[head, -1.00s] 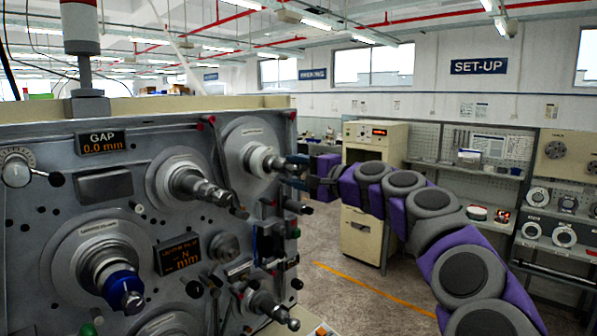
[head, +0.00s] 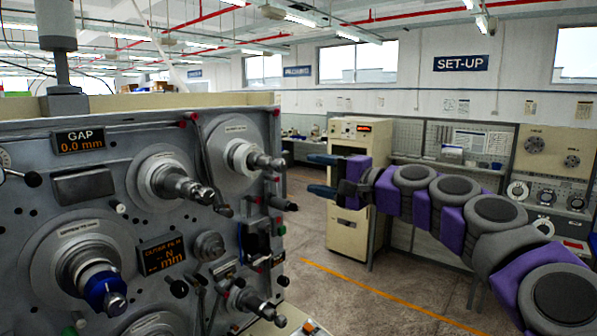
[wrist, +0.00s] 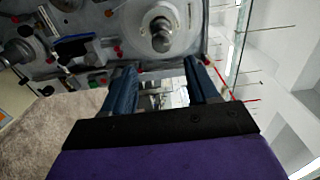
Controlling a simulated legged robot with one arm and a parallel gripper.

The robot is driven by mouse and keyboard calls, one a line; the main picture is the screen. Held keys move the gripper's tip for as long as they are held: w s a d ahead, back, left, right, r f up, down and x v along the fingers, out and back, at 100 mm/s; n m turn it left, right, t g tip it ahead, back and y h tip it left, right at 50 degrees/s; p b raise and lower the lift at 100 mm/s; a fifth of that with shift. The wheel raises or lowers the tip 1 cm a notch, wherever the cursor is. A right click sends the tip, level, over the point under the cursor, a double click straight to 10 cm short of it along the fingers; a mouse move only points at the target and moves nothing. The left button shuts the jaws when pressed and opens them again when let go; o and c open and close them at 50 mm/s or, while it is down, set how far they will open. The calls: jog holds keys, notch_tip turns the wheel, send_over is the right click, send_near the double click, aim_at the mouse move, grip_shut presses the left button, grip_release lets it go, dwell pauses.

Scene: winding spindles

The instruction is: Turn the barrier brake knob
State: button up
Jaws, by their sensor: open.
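The grey machine panel (head: 110,190) carries several spindles and knobs. Their labels are too small to read, so I cannot tell which is the barrier brake knob. An upper right spindle (head: 250,158) has a pale collar and metal tip. A middle spindle (head: 180,185) is dark metal, and a lower left one has a blue collar (head: 100,290). My gripper (head: 314,175) is open and empty, right of the upper right spindle and apart from it. In the wrist view my gripper (wrist: 158,66) has its two blue fingers spread, with a round spindle (wrist: 160,38) beyond them.
Small levers and a lower knob (head: 258,306) stick out near the panel's right edge. A beige cabinet (head: 352,190) stands behind my gripper. Shelves of parts (head: 560,200) line the back wall. The floor with a yellow line (head: 380,295) is open at the right.

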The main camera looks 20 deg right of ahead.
jog(key=v, duration=0.6)
jog(key=shift+s+d, duration=0.25)
jog(key=shift+d, duration=0.05)
jog(key=shift+a+f, duration=0.1)
jog(key=shift+a, duration=0.05)
jog(key=s+a+f+n+g+h+b, duration=0.1)
jog(key=s+a+f+n+g+b, duration=0.1)
jog(key=s+a+f+n+g, duration=0.45)
jog(key=s+a+f+n+g+h+b, duration=0.1)
jog(key=s+a+f+n+g, duration=0.15)
jog(key=s+a+f, duration=0.85)
jog(key=s+a+f+n+g+h+b, duration=0.15)
jog(key=s+f, duration=0.25)
jog(key=f, duration=0.4)
jog(key=s+f+g+h+b, duration=0.1)
jog(key=s+f+g+h, duration=0.15)
jog(key=f, duration=0.55)
jog(key=s+d+f+g+h, duration=0.1)
jog(key=s+d+f+h, duration=0.1)
jog(key=s+d+f, duration=0.2)
jog(key=s+d+f+g+h+b, duration=0.1)
jog(key=s+d+f, duration=0.3)
jog(key=s, duration=0.6)
notch_tip(320, 180, down, 2)
jog(key=shift+f+g+h, duration=0.2)
jog(key=shift+g+h, duration=0.5)
jog(key=shift+h, duration=0.1)
